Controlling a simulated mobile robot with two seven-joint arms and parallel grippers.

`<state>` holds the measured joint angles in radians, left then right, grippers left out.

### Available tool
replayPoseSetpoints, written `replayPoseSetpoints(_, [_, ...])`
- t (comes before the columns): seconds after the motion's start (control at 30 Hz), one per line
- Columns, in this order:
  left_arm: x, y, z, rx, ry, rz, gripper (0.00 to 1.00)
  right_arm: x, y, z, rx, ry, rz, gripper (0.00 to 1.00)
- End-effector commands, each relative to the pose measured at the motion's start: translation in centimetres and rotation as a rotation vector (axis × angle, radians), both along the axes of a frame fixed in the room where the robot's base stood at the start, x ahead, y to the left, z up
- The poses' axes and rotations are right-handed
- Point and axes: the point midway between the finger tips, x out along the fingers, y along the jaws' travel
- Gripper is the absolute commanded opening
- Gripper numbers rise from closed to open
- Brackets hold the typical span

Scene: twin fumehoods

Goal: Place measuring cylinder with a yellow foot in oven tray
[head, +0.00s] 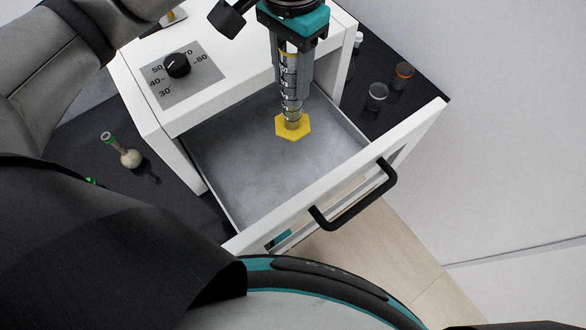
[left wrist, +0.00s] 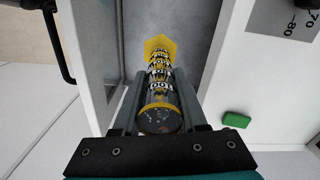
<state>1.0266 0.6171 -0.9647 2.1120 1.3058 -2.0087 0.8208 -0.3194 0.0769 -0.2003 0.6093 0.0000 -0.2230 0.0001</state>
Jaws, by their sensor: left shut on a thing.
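The measuring cylinder (head: 291,98) is clear with dark graduations and a yellow hexagonal foot (head: 292,127). My left gripper (head: 292,78) is shut on it, foot down, in the head view. The cylinder also shows in the left wrist view (left wrist: 160,75), between the fingers with its foot pointing away. The oven tray (head: 245,185) is a grey-floored, white-walled drawer, pulled open. The foot is over the tray floor, towards the back right; I cannot tell whether it touches. My right gripper is not in view.
The white oven (head: 130,75) with a black dial (head: 177,65) stands behind the tray. The tray front has a black handle (head: 355,195). A round-bottomed flask (head: 131,158) lies on the dark bench at left. Small jars (head: 377,92) stand at right. Much of the tray floor is clear.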

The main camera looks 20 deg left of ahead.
Motion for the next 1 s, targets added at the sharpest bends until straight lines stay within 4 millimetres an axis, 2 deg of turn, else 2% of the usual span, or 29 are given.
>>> replayPoseSetpoints(0.13, [0.0,0.0,-1.6,-0.001,0.003,0.000,0.00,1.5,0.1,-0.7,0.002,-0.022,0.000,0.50])
replayPoseSetpoints(0.23, [-0.1,0.0,-3.9,0.000,0.004,0.001,0.00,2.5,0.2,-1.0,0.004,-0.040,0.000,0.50])
replayPoseSetpoints(0.6, [-0.1,0.1,-13.4,0.002,0.004,0.001,0.00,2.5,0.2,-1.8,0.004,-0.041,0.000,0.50])
replayPoseSetpoints(0.7, [-0.1,0.1,-14.9,0.001,0.000,0.000,0.00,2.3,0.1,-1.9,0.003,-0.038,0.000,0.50])
replayPoseSetpoints(0.87, [0.0,0.0,-16.1,0.000,-0.001,0.000,0.00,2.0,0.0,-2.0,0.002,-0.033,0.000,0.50])
replayPoseSetpoints(1.0, [-0.1,0.1,-18.1,0.003,0.001,0.000,0.00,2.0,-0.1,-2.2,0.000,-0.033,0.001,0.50])
